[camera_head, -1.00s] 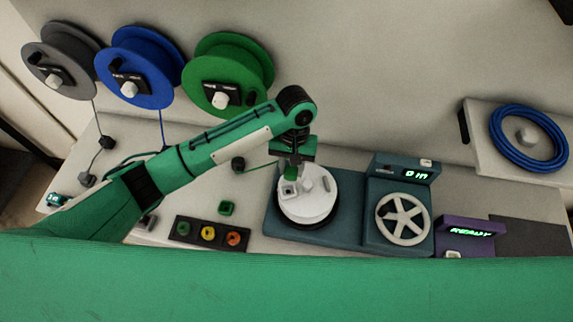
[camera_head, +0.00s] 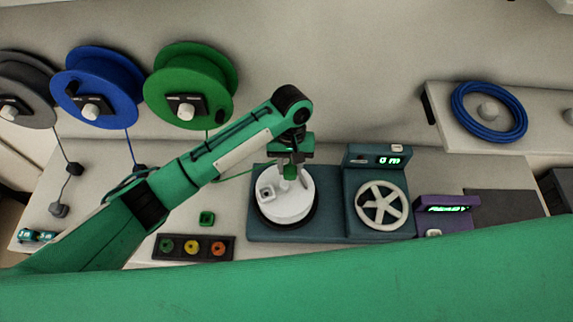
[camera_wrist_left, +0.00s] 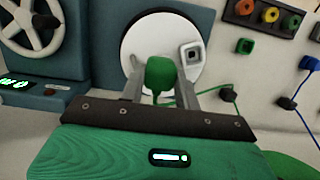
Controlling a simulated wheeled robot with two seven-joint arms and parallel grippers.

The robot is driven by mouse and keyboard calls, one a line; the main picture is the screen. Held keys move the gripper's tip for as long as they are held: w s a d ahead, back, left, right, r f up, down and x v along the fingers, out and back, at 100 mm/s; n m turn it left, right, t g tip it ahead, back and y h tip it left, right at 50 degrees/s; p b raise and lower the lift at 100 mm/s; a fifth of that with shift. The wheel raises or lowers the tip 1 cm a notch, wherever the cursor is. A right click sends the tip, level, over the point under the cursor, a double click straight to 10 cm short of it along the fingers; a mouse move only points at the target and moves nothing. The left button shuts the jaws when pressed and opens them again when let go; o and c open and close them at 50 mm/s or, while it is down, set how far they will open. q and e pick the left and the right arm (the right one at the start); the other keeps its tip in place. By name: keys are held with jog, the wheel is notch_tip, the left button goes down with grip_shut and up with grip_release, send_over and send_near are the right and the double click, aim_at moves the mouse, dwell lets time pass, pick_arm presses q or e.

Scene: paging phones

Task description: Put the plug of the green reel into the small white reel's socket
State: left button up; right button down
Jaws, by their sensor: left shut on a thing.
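The green reel (camera_head: 190,85) hangs on the wall at the upper left, and a green cord runs down from it. My left gripper (camera_head: 290,178) is shut on the green plug (camera_wrist_left: 161,74), above the small white reel (camera_head: 297,206). The white reel lies flat on a dark teal base. Its square socket (camera_head: 267,193) is on its top, left of the gripper in the head view. In the left wrist view the socket (camera_wrist_left: 192,54) is up and to the right of the plug, apart from it. My right gripper is not in view.
A teal unit with a spoked handwheel (camera_head: 382,205) and a lit display (camera_head: 389,161) stands right of the reel. A purple box (camera_head: 447,214) is beyond it. A dark strip (camera_head: 193,247) with coloured rings and a green square piece (camera_head: 207,218) lie left.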

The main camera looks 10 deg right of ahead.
pick_arm(q)
jog(key=shift+a, duration=0.1)
jog(key=a, duration=0.6)
jog(key=shift+a+f, duration=0.35)
jog(key=shift+a, duration=0.05)
dwell(0.4)
jog(key=shift+s+f, duration=0.1)
jog(key=shift+f, duration=0.05)
jog(key=shift+w+b+x, duration=0.25)
jog(key=shift+x, duration=0.9)
jog(key=shift+w+b+x, duration=0.25)
jog(key=shift+x, duration=0.9)
jog(key=shift+d+f, duration=0.1)
jog(key=shift+p, duration=0.55)
jog(key=shift+w+x, duration=0.25)
jog(key=shift+x, duration=1)
